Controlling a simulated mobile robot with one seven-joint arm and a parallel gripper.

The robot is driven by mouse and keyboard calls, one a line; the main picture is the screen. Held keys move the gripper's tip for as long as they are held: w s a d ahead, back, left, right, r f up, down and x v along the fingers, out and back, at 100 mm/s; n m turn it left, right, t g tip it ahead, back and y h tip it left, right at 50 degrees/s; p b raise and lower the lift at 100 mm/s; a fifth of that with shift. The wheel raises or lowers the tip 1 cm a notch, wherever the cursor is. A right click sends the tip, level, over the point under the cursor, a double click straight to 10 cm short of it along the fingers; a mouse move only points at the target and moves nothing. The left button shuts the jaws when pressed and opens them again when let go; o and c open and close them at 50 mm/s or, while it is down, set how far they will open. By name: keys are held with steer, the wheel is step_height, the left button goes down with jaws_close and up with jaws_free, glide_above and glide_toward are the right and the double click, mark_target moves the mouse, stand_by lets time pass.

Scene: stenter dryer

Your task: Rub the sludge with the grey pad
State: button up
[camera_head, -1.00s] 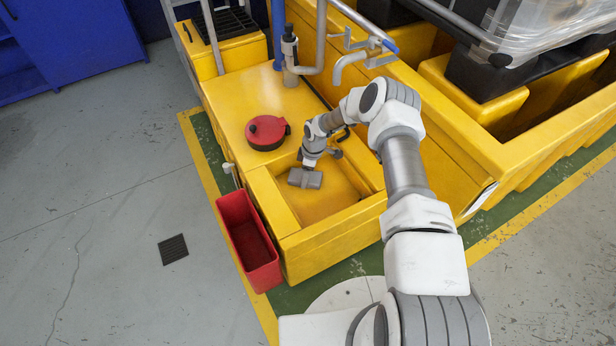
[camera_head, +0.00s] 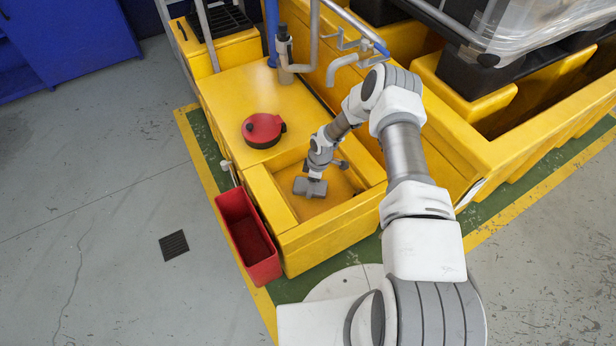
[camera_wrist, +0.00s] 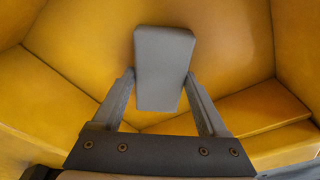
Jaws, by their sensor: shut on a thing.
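The grey pad (camera_head: 309,188) is a blocky piece inside the open yellow basin (camera_head: 335,232). My gripper (camera_head: 316,177) is shut on it from above, and the wrist view shows the pad (camera_wrist: 164,65) between the two fingers (camera_wrist: 159,76). The pad is low in the basin, at or close to its floor; I cannot tell whether it touches. No clear patch of sludge stands out. The basin floor near the pad looks a little darker and brownish, and the pad and arm hide part of it.
A red round lidded container (camera_head: 263,130) stands on the yellow deck behind the basin. A red open bin (camera_head: 248,238) is at the basin's left side. The basin walls surround the pad closely. Pipes and a grey spout (camera_head: 343,68) rise behind.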

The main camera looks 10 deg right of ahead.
mark_target(321, 206)
steer(key=shift+s+d+p, duration=0.25)
steer(key=shift+s, duration=0.4)
steer(key=shift+s+d+p, duration=0.2)
steer(key=shift+s+d, duration=0.1)
steer(key=shift+s, duration=0.3)
steer(key=shift+s+d+p, duration=0.25)
steer(key=shift+s, duration=0.4)
steer(key=shift+s+d+p, duration=0.35)
steer(key=shift+s, duration=0.45)
steer(key=shift+s+d+p, duration=0.3)
steer(key=shift+s, duration=0.5)
steer(key=shift+r+p, duration=1.9)
steer(key=shift+r, duration=1.15)
steer(key=shift+r, duration=0.1)
step_height(321, 206, up, 3)
steer(key=shift+f+p, duration=0.1)
steer(key=shift+p, duration=0.8)
